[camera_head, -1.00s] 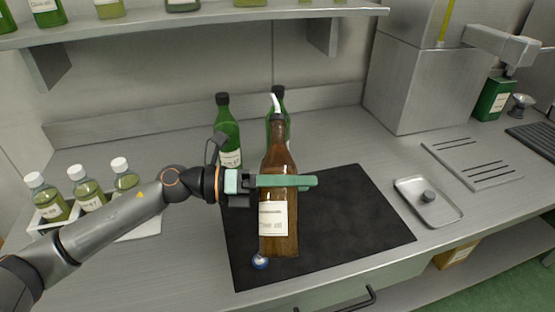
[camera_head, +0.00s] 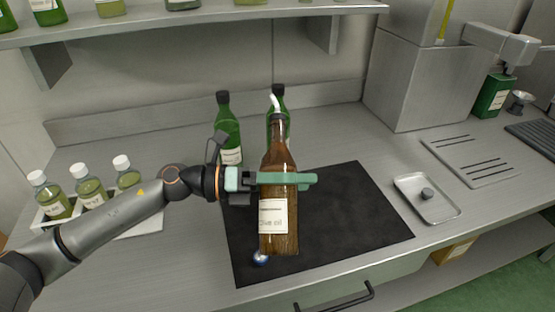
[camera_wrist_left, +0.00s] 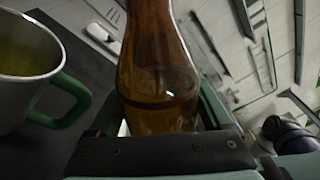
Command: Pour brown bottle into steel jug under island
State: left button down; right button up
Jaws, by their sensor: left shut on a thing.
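A brown glass bottle (camera_head: 278,226) with a white label and a pale pour spout stands nearly upright in my left gripper (camera_head: 287,180). The green fingers are shut around its body, over the dark mat (camera_head: 350,220). In the left wrist view the brown bottle (camera_wrist_left: 160,70) rises between the fingers, with liquid inside. A steel vessel (camera_wrist_left: 28,62) with a green handle and a yellowish inside shows at its left there, apart from it. I cannot make out this vessel in the head view. No jug under the island is visible. My right gripper is not in view.
Two green bottles (camera_head: 229,135) stand behind the mat. Several small capped bottles (camera_head: 90,190) stand in a white tray at left. A small blue and silver thing (camera_head: 260,259) sits by the brown bottle's base. A metal tray (camera_head: 445,207) lies at right. A shelf overhangs the back.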

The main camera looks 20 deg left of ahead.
pick_arm(q)
jog(key=shift+s+d+f+n+p, duration=0.1)
jog(key=shift+s+f+n+p, duration=0.2)
jog(key=shift+f+n, duration=0.45)
jog(key=shift+s+d+f+n+p, duration=0.1)
jog(key=shift+s+f+n+p, duration=0.3)
jog(key=shift+n, duration=0.45)
dwell(3.4)
